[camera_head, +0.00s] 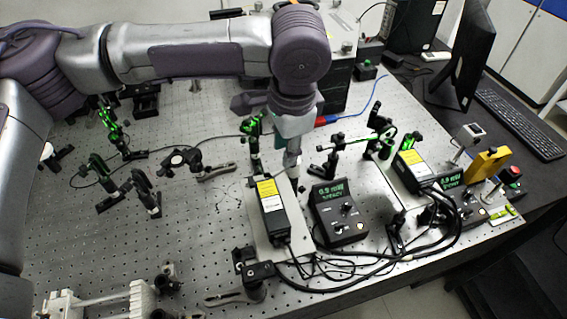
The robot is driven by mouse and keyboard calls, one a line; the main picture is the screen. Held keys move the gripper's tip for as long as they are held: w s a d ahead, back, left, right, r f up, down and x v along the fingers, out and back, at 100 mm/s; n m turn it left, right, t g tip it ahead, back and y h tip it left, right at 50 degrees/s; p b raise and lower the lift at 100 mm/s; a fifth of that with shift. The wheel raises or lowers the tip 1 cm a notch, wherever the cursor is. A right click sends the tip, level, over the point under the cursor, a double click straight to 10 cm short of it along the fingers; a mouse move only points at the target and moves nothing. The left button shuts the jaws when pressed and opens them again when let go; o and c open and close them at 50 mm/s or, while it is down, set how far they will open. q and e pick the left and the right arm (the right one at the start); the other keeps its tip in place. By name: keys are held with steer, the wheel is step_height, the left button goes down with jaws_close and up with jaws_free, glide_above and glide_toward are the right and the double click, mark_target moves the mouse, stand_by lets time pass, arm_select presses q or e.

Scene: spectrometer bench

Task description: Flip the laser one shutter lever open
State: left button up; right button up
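A black laser box (271,208) with a yellow label lies on a pale plate at the middle of the bench. A second similar laser (413,172) lies further right. I cannot read which is laser one. My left gripper (291,165) points down at the far end of the middle laser, close above it or touching; I cannot tell which. Its fingers look narrow and close together, but their gap is not clear. The shutter lever cannot be made out and may be hidden behind the gripper. My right gripper is not in view.
A controller with a green display (338,212) stands right of the middle laser, and another (462,196) by the second. Black cables (345,273) loop in front. Green-lit optic mounts (108,122) stand on the perforated bench (215,250). A monitor (473,52) stands at the back right.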

mark_target(284, 170)
arm_select(q)
steer(key=f, duration=0.4)
steer(key=w+f+p, duration=0.1)
steer(key=f, duration=0.2)
steer(key=shift+a, duration=0.2)
